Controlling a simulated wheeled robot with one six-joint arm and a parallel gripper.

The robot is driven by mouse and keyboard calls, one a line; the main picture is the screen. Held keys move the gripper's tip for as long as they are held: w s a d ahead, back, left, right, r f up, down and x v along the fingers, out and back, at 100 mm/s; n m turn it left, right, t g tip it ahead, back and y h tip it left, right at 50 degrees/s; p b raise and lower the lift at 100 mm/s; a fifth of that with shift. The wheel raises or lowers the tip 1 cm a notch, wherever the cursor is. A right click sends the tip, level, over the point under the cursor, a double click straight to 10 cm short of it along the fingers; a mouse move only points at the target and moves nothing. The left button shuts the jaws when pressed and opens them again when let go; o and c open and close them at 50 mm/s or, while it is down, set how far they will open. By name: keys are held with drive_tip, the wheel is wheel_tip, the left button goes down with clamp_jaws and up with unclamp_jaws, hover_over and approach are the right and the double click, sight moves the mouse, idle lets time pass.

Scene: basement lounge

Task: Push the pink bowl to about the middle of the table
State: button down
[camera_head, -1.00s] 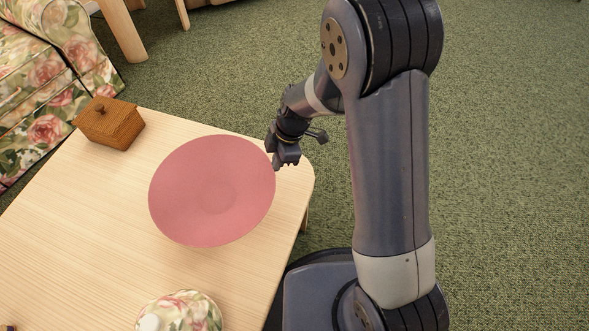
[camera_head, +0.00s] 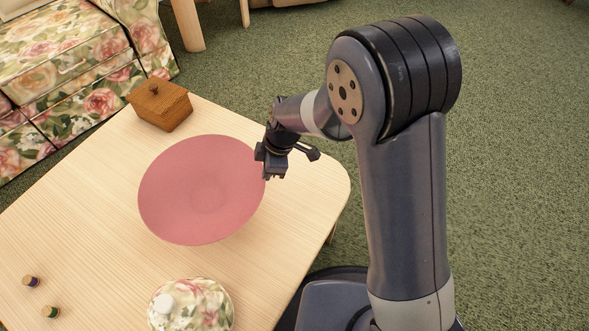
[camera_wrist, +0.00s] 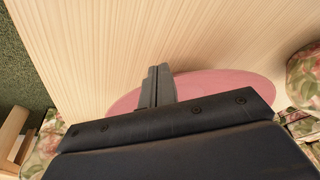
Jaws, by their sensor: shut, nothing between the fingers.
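The wide pink bowl (camera_head: 195,198) stands upright on the pale wooden table (camera_head: 90,205), between a wooden box and a floral dish, with bare wood to its left and right. My gripper (camera_head: 270,174) is shut and empty at the bowl's right rim. It looks to be touching or very close to the rim; I cannot tell which. In the wrist view my shut fingers (camera_wrist: 158,86) are in front of the bowl (camera_wrist: 225,86), and my gripper body hides much of it.
A brown wooden box (camera_head: 165,108) stands at the table's far edge. A floral lidded dish (camera_head: 205,305) is at the near edge. Two small items, one (camera_head: 31,281) and another (camera_head: 51,312), lie at lower left. A floral sofa (camera_head: 60,50) is beyond the table.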

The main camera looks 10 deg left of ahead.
drive_tip(key=s+a, duration=0.1)
drive_tip(key=a, duration=0.3)
drive_tip(key=s+a, duration=0.1)
drive_tip(key=a, duration=0.3)
drive_tip(key=s+a, duration=0.2)
drive_tip(key=a, duration=0.3)
drive_tip(key=shift+s+a+p, duration=0.1)
drive_tip(key=shift+p, duration=0.2)
